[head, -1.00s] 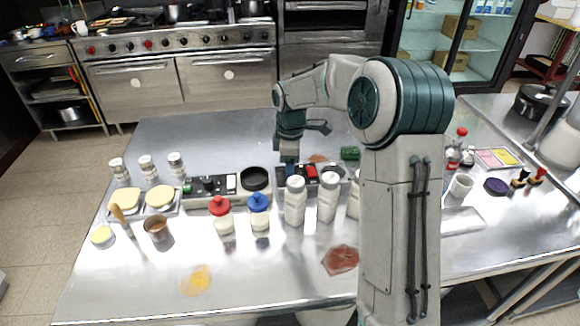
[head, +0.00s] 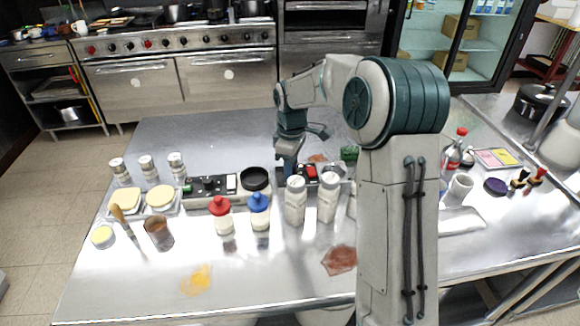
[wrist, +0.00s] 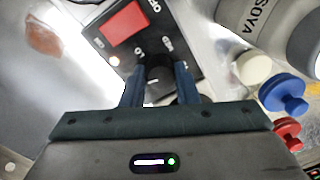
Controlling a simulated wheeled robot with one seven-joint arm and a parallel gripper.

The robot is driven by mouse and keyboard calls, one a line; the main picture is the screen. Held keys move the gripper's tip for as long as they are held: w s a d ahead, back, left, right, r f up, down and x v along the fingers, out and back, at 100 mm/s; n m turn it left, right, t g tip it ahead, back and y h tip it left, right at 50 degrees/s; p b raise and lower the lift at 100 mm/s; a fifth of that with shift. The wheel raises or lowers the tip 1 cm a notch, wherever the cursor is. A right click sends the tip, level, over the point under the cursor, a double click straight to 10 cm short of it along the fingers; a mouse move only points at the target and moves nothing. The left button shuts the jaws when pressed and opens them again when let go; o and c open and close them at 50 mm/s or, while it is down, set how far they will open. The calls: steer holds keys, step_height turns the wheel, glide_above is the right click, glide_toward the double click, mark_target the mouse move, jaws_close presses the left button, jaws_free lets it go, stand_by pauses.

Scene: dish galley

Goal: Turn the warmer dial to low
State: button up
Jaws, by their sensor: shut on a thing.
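A dark control panel with a red rocker switch (wrist: 124,24) stands at the middle of the steel counter; the switch also shows in the head view (head: 312,171). Below the switch in the wrist view is a black round dial (wrist: 158,72), with small white markings on the panel around it. My gripper (wrist: 160,82) points down at the panel, its two blue fingers on either side of the dial and shut on it. In the head view my gripper (head: 288,172) hides the dial. The setting that the dial points to cannot be read.
A second panel (head: 210,187) with dark knobs and a black round dish (head: 254,179) stand to the left. White shakers (head: 296,202), a red-capped bottle (head: 221,216) and a blue-capped bottle (head: 259,212) stand close in front. The counter behind is mostly clear.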

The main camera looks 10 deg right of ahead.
mark_target(294, 169)
steer(key=m, duration=0.5)
steer(key=shift+m, duration=0.3)
steer(key=m, duration=0.4)
steer(key=shift+m+t, duration=0.3)
steer(key=shift+m, duration=0.1)
steer(key=o, duration=1)
steer(key=shift+d, duration=0.1)
steer(key=shift+c, duration=0.2)
step_height(294, 169, up, 14)
steer(key=shift+d, duration=0.3)
